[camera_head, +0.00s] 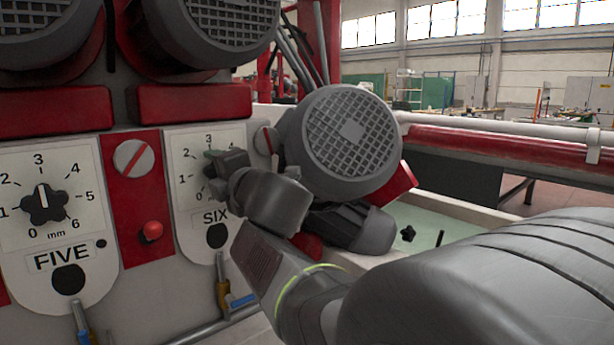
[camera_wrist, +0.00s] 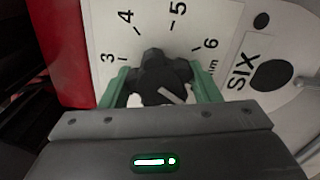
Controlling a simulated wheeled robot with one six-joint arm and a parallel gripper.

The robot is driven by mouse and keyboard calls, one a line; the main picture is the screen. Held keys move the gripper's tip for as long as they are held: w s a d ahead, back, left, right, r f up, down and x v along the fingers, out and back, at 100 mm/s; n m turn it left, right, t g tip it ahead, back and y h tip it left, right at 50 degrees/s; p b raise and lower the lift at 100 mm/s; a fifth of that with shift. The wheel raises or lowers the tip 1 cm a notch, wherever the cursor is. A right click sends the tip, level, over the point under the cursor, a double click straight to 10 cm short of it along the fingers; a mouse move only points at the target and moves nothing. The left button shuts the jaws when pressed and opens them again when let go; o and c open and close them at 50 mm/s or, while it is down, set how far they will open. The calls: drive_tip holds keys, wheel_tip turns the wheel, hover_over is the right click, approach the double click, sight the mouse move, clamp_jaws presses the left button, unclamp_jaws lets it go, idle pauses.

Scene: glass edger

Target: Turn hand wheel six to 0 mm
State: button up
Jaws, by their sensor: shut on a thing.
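Hand wheel six is a black lobed knob (camera_wrist: 158,72) on the white dial plate marked SIX (camera_wrist: 232,25). My gripper (camera_wrist: 162,82) has its green fingers on either side of the knob, shut on it. In the wrist view the knob's white mark slants to the lower right, on the side away from 4. The marks 3 to 6 show there; the low numbers are hidden by my gripper, so the exact reading cannot be told. In the head view my gripper (camera_head: 226,165) covers the knob, and 0 shows at the dial's lower left.
Dial FIVE (camera_head: 45,200) with its own black knob stands to the left. A red button (camera_head: 151,231) and a slotted screw (camera_head: 134,158) sit between the dials. Blue-handled valves (camera_head: 240,300) lie below.

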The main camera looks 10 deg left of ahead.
drive_tip(key=shift+n, duration=0.5)
drive_tip(key=o, duration=1)
